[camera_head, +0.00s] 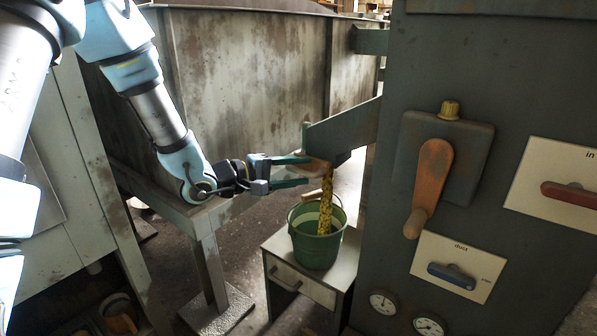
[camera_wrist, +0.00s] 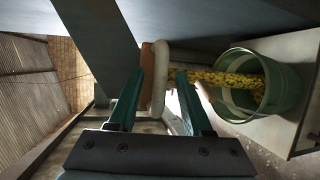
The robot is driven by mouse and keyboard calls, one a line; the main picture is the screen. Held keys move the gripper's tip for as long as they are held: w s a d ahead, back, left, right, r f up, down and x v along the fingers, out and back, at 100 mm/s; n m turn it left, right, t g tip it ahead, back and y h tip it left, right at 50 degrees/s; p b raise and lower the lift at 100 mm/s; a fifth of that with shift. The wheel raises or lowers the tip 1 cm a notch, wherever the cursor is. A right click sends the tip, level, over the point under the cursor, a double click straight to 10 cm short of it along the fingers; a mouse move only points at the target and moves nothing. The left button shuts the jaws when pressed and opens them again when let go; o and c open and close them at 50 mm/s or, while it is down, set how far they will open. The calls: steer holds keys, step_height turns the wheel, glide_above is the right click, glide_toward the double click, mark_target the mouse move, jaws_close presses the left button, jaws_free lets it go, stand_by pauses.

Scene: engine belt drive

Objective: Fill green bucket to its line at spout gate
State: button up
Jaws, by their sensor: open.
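The green bucket (camera_head: 318,252) stands upright on a small cabinet, under the spout (camera_head: 345,128). A yellow, dark-flecked stream (camera_head: 326,200) runs from the spout down into the bucket. In the wrist view the bucket (camera_wrist: 290,92) shows its inside, with yellow material in it; I cannot make out the fill line or the exact level. My gripper (camera_head: 306,172) is open at the spout's end. In the wrist view a pale, rounded handle (camera_wrist: 159,80), apparently the gate's, stands between the open fingers (camera_wrist: 167,65). Whether a finger touches it I cannot tell.
The small cabinet (camera_head: 300,287) has a drawer handle in front. A dark panel at the right carries an orange lever (camera_head: 431,185), a red handle (camera_head: 572,195), a blue handle (camera_head: 452,277) and gauges. A large stained metal bin (camera_head: 245,75) stands behind my gripper.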

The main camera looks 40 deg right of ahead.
steer(key=p+v, duration=0.1)
steer(key=v, duration=0.9)
steer(key=shift+a, duration=0.4)
